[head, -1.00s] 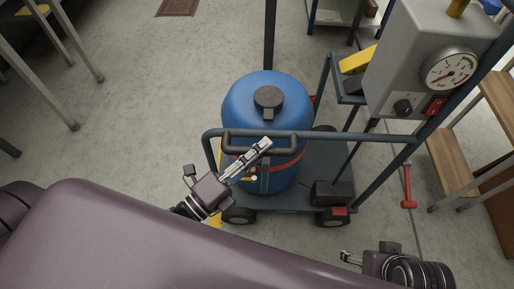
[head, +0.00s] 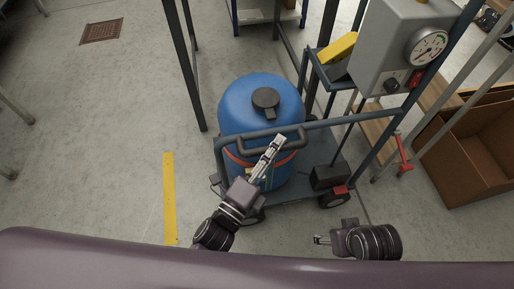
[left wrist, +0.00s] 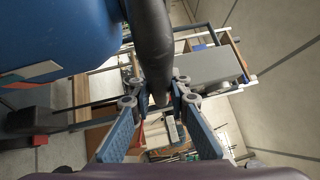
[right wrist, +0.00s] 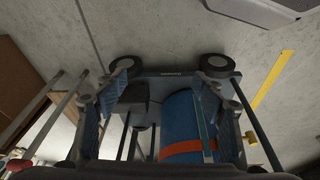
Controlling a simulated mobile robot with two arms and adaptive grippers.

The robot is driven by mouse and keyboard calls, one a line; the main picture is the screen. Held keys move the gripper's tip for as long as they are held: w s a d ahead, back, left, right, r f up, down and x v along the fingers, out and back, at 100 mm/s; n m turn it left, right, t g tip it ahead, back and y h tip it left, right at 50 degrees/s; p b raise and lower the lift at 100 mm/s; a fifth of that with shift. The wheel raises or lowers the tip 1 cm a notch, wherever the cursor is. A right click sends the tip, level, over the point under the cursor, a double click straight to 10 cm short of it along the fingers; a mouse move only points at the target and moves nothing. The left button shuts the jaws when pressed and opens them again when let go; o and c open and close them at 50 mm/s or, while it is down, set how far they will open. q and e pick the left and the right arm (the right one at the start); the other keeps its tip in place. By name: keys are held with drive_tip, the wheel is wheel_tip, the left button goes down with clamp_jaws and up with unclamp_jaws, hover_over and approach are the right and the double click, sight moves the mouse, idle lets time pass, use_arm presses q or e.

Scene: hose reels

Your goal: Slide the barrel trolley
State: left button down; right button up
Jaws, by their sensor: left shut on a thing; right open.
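The barrel trolley (head: 290,195) is a dark blue-grey wheeled frame with a flat deck. It carries a blue barrel (head: 240,105) with a black cap and an orange strap. A push bar with a dark padded grip (head: 238,140) crosses its near side. My left gripper (head: 278,143) is shut on this grip; in the left wrist view the dark grip (left wrist: 152,45) runs between its fingers. My right gripper (head: 318,240) is open and empty, apart from the trolley on its near right side. The right wrist view shows the trolley's wheels (right wrist: 218,66) and barrel (right wrist: 178,125).
A cardboard box (head: 465,155) and wooden steps stand to the right. A dark post rises behind left. Floor left of the yellow line (head: 168,195) is clear.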

sight(291, 146)
use_arm(q)
drive_tip(key=d, duration=0.3)
drive_tip(key=shift+w+d, duration=0.15)
drive_tip(key=shift+w, duration=0.2)
drive_tip(key=shift+w+d, duration=0.1)
drive_tip(key=shift+d, duration=0.2)
use_arm(e)
drive_tip(key=shift+r, duration=0.6)
use_arm(q)
drive_tip(key=c, duration=1.8)
unclamp_jaws()
use_arm(e)
drive_tip(key=shift+s, duration=0.1)
drive_tip(key=shift+d+f, duration=0.1)
use_arm(q)
drive_tip(key=v, duration=1.2)
